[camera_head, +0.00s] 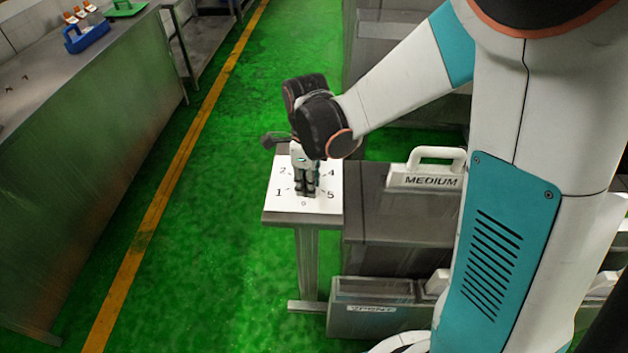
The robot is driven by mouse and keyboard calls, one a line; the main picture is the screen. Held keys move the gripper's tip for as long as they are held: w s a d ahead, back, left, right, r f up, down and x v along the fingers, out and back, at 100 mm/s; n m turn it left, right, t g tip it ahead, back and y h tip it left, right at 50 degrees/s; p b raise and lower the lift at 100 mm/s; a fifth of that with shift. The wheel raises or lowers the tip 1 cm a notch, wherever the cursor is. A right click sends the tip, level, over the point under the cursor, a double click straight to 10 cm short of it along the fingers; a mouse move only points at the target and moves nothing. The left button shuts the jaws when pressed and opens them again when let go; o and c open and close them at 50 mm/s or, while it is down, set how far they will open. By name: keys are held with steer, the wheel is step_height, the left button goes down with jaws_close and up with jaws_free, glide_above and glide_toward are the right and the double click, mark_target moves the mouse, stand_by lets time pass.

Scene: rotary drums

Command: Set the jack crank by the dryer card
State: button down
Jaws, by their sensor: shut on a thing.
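My gripper (307,190) points down over a small white dial plate (275,205) with the numbers 0, 1, 2, 4 and 5 around its middle. It is shut on the jack crank at the centre of the dial. The gripper and wrist hide most of the crank, so its angle cannot be told. The 3 on the dial is also hidden. To the right, a white plate with a loop handle, lettered MEDIUM (432,181), stands on a grey metal cabinet; it appears to be the dryer card.
The dial plate sits on a post stand (308,262) beside the grey cabinet (395,220). A grey labelled box (372,322) is below. A long metal bench (85,130) at left holds a blue handled item (86,38). Green floor between is clear.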

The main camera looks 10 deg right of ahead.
steer(key=shift+w+a+m, duration=0.1)
steer(key=shift+a+m, duration=0.4)
steer(key=shift+m, duration=0.3)
steer(key=c, duration=1.4)
jaws_free()
steer(key=shift+r, duration=0.1)
step_height(320, 180, up, 12)
steer(key=shift+f, duration=0.1)
